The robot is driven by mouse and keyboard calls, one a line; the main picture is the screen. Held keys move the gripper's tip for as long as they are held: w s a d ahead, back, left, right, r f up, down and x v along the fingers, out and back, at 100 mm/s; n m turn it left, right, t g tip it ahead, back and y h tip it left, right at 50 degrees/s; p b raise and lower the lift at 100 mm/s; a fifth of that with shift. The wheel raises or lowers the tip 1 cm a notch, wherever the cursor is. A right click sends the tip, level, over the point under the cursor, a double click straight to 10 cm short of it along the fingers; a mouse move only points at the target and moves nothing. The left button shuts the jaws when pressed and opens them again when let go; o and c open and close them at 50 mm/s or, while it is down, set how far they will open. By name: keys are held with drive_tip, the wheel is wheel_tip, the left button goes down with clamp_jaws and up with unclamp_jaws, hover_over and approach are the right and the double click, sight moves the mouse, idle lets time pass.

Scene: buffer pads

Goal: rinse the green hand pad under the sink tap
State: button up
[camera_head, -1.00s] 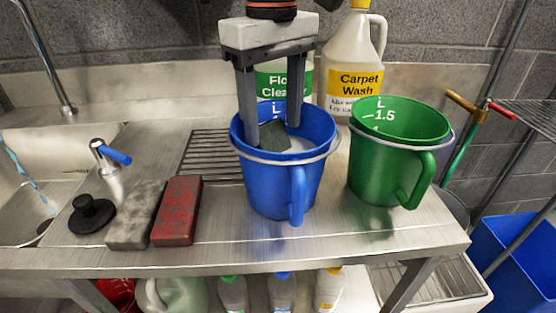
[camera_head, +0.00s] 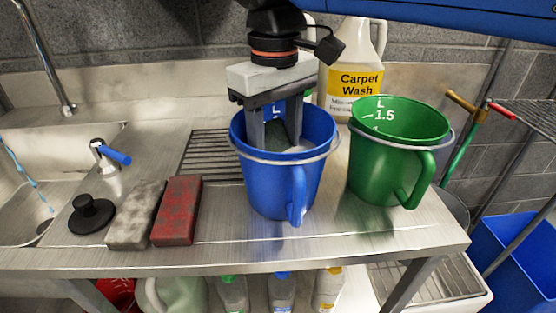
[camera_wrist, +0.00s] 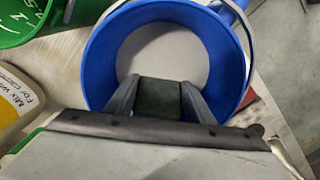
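The dark green hand pad (camera_wrist: 158,98) is inside the blue bucket (camera_head: 268,188), at the pale contents. My gripper (camera_wrist: 158,100) reaches down into that bucket with a finger against each side of the pad, shut on it. In the head view the pad (camera_head: 277,134) shows only partly between the fingers and the bucket rim. The sink tap (camera_head: 50,62) stands at the left, with a thin blue stream of water (camera_head: 28,168) falling into the sink basin (camera_head: 30,190).
A green bucket (camera_head: 392,165) stands to the right. A grey pad (camera_head: 135,214), a red pad (camera_head: 177,210), a black plug (camera_head: 92,213) and a blue-handled lever (camera_head: 116,156) lie between sink and bucket. A Carpet Wash jug (camera_head: 350,85) stands behind.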

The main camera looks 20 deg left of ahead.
sight(276, 142)
drive_tip(key=shift+r, duration=0.1)
drive_tip(key=shift+c, duration=0.5)
wheel_tip(276, 142, up, 18)
